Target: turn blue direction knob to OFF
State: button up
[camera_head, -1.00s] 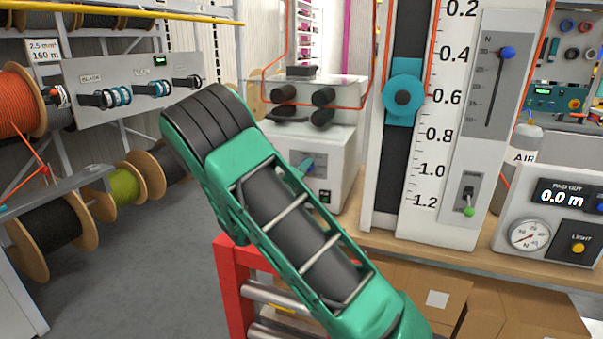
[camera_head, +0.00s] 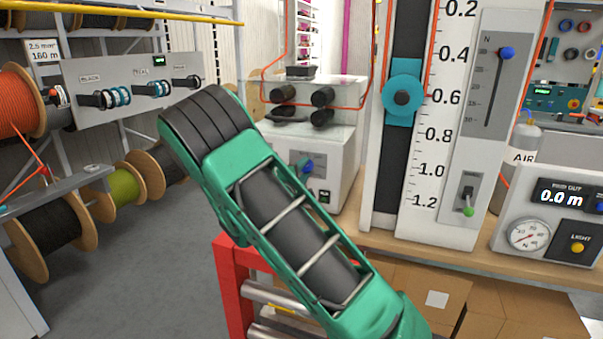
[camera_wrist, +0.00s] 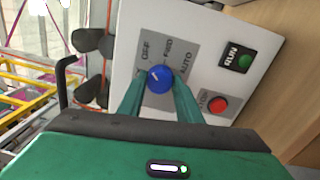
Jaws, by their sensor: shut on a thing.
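The blue direction knob (camera_wrist: 160,79) is on a grey plate on a white machine box, with the labels OFF, FWD and AUTO around it in the wrist view. A short pale mark shows on its face; which label it points to is hard to tell. My gripper (camera_wrist: 160,88) is shut on the knob, with one teal finger on each side. In the head view the blue knob (camera_head: 307,167) shows small on the white box (camera_head: 337,165), and my green arm covers most of the gripper.
A green RUN button (camera_wrist: 243,62) and a red STOP button (camera_wrist: 218,104) sit on the same panel beside the knob. Dark rollers (camera_head: 322,97) stand above the box. A tall scale column (camera_head: 425,190) stands to the right on the bench.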

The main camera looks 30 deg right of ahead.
jog(key=shift+w+a+f, duration=0.15)
jog(key=shift+w+a, duration=0.05)
jog(key=shift+a, duration=0.1)
jog(key=o, duration=0.9)
jog(key=shift+o, duration=0.7)
jog(key=shift+d, duration=0.15)
jog(key=shift+s, duration=0.1)
jog(key=v, duration=1)
jog(key=shift+a, duration=0.4)
jog(key=shift+s+f, duration=0.1)
jog(key=shift+s, duration=0.05)
